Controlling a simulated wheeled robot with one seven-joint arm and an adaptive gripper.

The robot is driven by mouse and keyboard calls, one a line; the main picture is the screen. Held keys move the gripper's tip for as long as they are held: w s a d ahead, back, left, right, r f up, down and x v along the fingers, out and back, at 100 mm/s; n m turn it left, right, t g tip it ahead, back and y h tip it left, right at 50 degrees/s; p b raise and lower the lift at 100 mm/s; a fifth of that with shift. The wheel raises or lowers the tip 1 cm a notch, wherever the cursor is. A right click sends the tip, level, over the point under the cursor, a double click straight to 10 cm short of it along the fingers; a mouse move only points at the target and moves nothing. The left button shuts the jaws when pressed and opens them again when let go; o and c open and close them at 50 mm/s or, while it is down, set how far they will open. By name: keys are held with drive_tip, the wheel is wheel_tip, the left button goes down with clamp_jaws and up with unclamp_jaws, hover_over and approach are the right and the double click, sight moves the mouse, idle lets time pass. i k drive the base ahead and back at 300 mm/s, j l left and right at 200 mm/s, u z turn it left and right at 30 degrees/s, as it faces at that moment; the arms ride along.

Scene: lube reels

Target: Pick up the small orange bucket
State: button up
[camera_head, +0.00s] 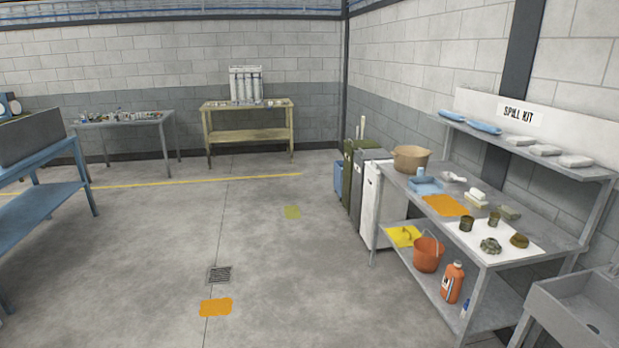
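An orange bucket (428,254) with a thin handle stands upright on the lower shelf of the grey metal workbench (407,184) at the right. It sits between a yellow item (403,236) and an orange bottle (452,283) on that shelf. The bench top is above it, and the bucket's front is in clear view. My gripper is not in view.
The bench top holds a tan tub (411,158), an orange sheet (445,205) and small cans. A grey sink (575,310) stands at the lower right, tall bins (380,205) behind the bench.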

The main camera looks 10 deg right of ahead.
sight(428, 253)
drive_tip(key=i+z, duration=0.2)
drive_tip(key=i, duration=0.3)
drive_tip(key=i+j+z, duration=0.2)
drive_tip(key=i, duration=0.35)
drive_tip(key=i+j+z, duration=0.15)
drive_tip(key=i, duration=0.35)
drive_tip(key=i+j+z, duration=0.2)
drive_tip(key=i+j, duration=0.15)
drive_tip(key=i+j+z, duration=0.2)
drive_tip(key=z, duration=0.15)
drive_tip(key=i+j+z, duration=0.55)
drive_tip(key=z, duration=0.2)
drive_tip(key=i+j+z, duration=0.15)
drive_tip(key=j+z, duration=0.25)
drive_tip(key=i+j+z, duration=0.1)
drive_tip(key=j+z, duration=0.25)
drive_tip(key=j, duration=0.15)
drive_tip(key=j+z, duration=0.6)
drive_tip(key=j, duration=0.3)
drive_tip(key=k+j+z, duration=0.1)
drive_tip(key=j+z, duration=0.15)
drive_tip(key=j, duration=0.2)
